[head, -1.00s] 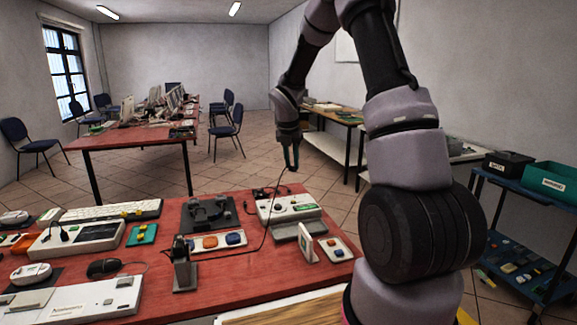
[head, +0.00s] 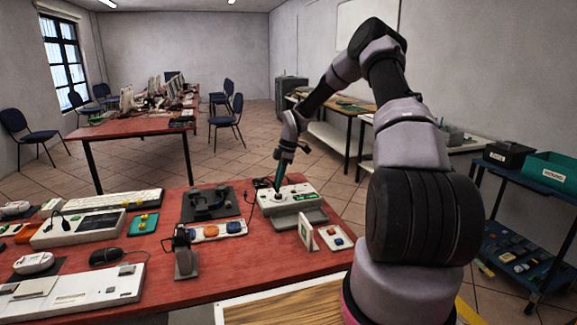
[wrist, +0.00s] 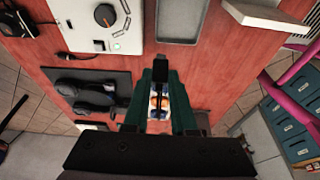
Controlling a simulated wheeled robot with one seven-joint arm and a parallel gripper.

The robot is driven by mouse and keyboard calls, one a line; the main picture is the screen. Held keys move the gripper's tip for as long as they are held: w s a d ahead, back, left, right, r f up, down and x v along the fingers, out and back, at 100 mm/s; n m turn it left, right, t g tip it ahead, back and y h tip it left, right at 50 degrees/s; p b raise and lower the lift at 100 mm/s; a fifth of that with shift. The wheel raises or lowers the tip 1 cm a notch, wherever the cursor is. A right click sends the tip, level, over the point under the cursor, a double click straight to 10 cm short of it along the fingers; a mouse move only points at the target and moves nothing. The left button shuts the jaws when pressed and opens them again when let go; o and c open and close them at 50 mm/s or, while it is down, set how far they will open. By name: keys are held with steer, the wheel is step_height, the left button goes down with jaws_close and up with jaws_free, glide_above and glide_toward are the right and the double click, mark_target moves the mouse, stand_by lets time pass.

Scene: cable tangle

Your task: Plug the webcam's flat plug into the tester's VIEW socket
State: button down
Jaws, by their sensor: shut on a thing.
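My gripper (head: 277,186) is low over the tester (head: 288,198), a white box with a dial and a green label. In the wrist view, my green fingers (wrist: 160,100) are shut on a small black plug (wrist: 160,69), which sticks out past the fingertips. The tester (wrist: 125,22) shows there at upper left, with a black and orange knob and a small green mark. The plug appears apart from the tester in that view. The dark webcam (head: 181,238) sits on a grey stand (head: 187,263). I cannot read the VIEW socket's label.
A panel with blue and orange buttons (head: 217,231) lies left of the tester. A dark tray (head: 207,203) with black parts is behind it. A white upright plate (head: 305,231) and a small button plate (head: 334,237) stand at right. Red table (head: 250,264) is clear in front.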

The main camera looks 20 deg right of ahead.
steer(key=w+a+f+m+t, duration=0.1)
steer(key=w+m+t, duration=0.1)
steer(key=w+m, duration=0.1)
steer(key=w+a+f+m+t, duration=0.1)
steer(key=w+f+m+t, duration=0.1)
steer(key=m, duration=0.3)
steer(key=w+a+f+m+t, duration=0.1)
steer(key=w+m+t, duration=0.1)
steer(key=w+m, duration=0.2)
steer(key=shift+f+m, duration=0.4)
steer(key=shift+m, duration=0.1)
steer(key=w+m, duration=0.1)
steer(key=w+d+m+t+h, duration=0.1)
steer(key=w+m+h, duration=0.1)
steer(key=shift+d+r+t, duration=0.1)
steer(key=shift+d+t, duration=0.2)
steer(key=shift+t, duration=0.1)
steer(key=shift+w+d+f+m+h, duration=0.3)
steer(key=shift+w+d+f+m, duration=0.2)
steer(key=shift+w, duration=0.2)
steer(key=shift+w+d+f+m+h, duration=0.3)
steer(key=shift+w+d+f+m, duration=0.2)
steer(key=shift+w, duration=0.2)
steer(key=shift+s+f, duration=0.1)
steer(key=shift+f, duration=1.05)
steer(key=c, duration=0.7)
jaws_free()
steer(key=shift+o, duration=0.2)
